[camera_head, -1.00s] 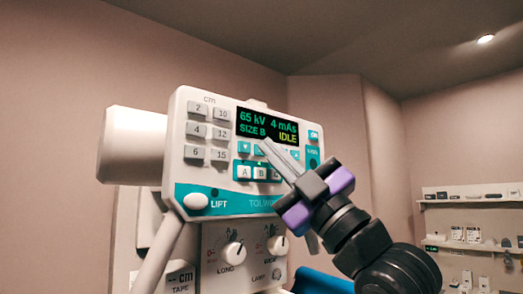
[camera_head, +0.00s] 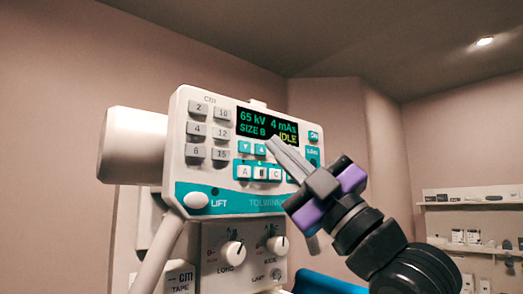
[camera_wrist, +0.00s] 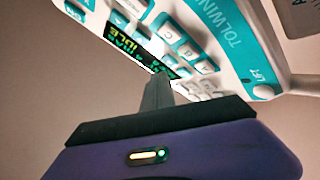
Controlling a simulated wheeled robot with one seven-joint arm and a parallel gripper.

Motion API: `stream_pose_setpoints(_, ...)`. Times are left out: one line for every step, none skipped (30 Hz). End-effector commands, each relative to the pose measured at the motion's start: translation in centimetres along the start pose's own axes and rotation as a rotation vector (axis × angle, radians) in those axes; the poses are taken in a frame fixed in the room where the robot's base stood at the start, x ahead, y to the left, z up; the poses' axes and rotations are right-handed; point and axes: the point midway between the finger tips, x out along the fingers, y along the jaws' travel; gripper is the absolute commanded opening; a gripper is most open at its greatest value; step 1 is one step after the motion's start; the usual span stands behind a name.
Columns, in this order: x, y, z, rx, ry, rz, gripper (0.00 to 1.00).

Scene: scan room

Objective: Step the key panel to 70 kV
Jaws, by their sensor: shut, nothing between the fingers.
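The key panel (camera_head: 228,196) is a white unit with teal trim. Its display (camera_head: 266,124) reads 65 kV, 4 mAs, SIZE B, IDLE. Below the display are a teal down-arrow key (camera_head: 244,147) and a teal up-arrow key (camera_head: 260,149), both uncovered. White keys A, B and C sit in a row beneath. My gripper (camera_head: 271,141) is shut and empty, its tips in front of the panel just right of the up-arrow key. Its fingers hide keys further right. In the wrist view the fingertips (camera_wrist: 160,80) overlap the panel near the display; contact cannot be told.
Grey number keys (camera_head: 209,132) fill the panel's left side. A white LIFT button (camera_head: 196,200) is at its lower left. Below are two knobs (camera_head: 234,254). Shelves with small items (camera_head: 475,200) stand at the right.

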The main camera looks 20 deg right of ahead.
Motion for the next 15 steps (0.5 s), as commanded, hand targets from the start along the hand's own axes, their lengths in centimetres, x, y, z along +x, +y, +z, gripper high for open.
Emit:
stream_pose_setpoints(-0.3, 0.2, -0.1, -0.002, 0.000, 0.001, 0.00)
stream_pose_setpoints(-0.5, 0.3, -0.2, -0.002, 0.000, 0.002, 0.00)
stream_pose_setpoints(-0.8, 0.5, -0.4, -0.002, 0.001, 0.002, 0.00)
stream_pose_setpoints(-1.0, 0.7, -0.6, -0.002, 0.001, 0.002, 0.00)
stream_pose_setpoints(-1.2, 0.8, -0.7, -0.002, 0.001, 0.002, 0.00)
stream_pose_setpoints(-1.4, 0.9, -0.9, -0.001, 0.001, 0.001, 0.00)
stream_pose_setpoints(-1.6, 1.1, -1.1, -0.001, 0.001, 0.001, 0.00)
stream_pose_setpoints(-1.8, 1.2, -1.2, -0.001, 0.002, 0.001, 0.00)
stream_pose_setpoints(-2.0, 1.4, -1.4, -0.001, 0.002, 0.002, 0.00)
stream_pose_setpoints(-2.2, 1.6, -1.5, -0.001, 0.001, 0.002, 0.00)
stream_pose_setpoints(-2.4, 1.7, -1.6, -0.002, 0.001, 0.002, 0.00)
stream_pose_setpoints(-2.7, 1.9, -1.8, -0.003, 0.001, 0.001, 0.00)
stream_pose_setpoints(-2.8, 2.0, -2.0, -0.002, 0.001, 0.002, 0.00)
stream_pose_setpoints(-3.0, 2.1, -2.1, -0.002, 0.001, 0.002, 0.00)
stream_pose_setpoints(-3.1, 2.2, -2.2, -0.002, 0.001, 0.001, 0.00)
